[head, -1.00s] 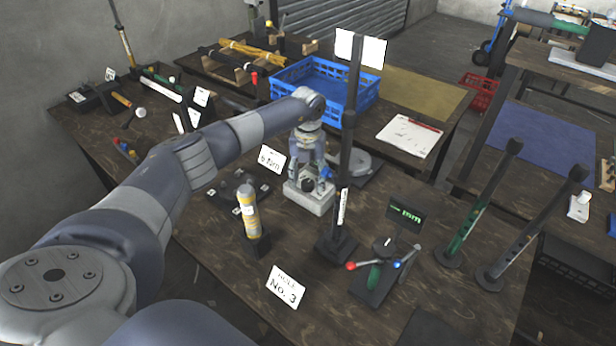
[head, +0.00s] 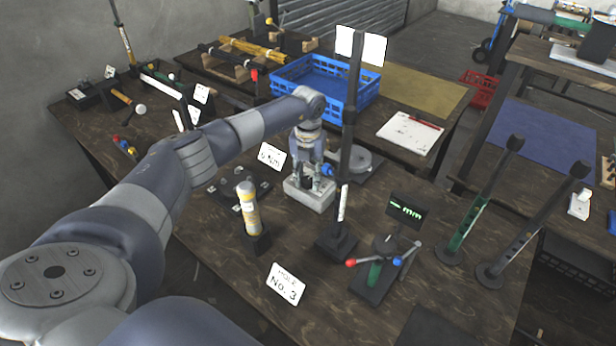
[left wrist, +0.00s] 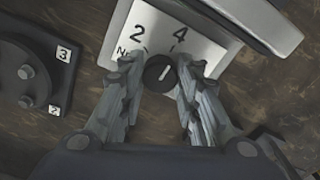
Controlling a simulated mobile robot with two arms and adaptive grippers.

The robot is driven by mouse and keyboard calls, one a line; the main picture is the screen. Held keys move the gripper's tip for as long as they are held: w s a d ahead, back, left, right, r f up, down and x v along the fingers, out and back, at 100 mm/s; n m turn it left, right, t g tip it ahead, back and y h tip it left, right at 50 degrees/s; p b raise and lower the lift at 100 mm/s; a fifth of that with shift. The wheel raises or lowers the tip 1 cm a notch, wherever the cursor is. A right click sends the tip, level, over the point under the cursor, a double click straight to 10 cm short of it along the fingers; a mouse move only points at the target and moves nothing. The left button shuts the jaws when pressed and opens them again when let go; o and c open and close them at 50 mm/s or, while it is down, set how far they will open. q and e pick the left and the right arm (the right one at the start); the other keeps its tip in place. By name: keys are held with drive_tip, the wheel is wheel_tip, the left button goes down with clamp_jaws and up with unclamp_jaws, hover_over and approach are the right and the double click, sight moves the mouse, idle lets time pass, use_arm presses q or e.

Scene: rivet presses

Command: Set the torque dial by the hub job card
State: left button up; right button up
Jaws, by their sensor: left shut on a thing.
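The torque dial is a black round knob (left wrist: 162,72) with a white pointer mark, on a pale grey box (head: 302,194). In the left wrist view its pale face (left wrist: 207,53) shows the numbers 2 and 4. The pointer slants up and right, roughly toward the 4 tick; other numbers are hidden or out of frame. My left gripper (head: 310,182) reaches down over the box, its fingers (left wrist: 163,68) on both sides of the knob, shut on it. A small white card (head: 272,157) behind the box carries a torque text, too small to read surely. My right gripper is out of view.
A blue crate (head: 322,80) is behind.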

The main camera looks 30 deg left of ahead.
use_arm(q)
drive_tip(key=shift+w+m+b, duration=0.1)
drive_tip(key=shift+m+b, duration=0.55)
drive_tip(key=shift+m, duration=0.35)
drive_tip(key=m+b, duration=0.2)
drive_tip(key=m, duration=0.1)
drive_tip(key=shift+m, duration=0.3)
drive_tip(key=m+b, duration=0.1)
drive_tip(key=m, duration=0.3)
drive_tip(key=shift+b, duration=0.35)
drive_tip(key=shift+m, duration=0.7)
drive_tip(key=shift+r, duration=0.1)
drive_tip(key=o, duration=1.1)
drive_tip(key=shift+c, duration=0.2)
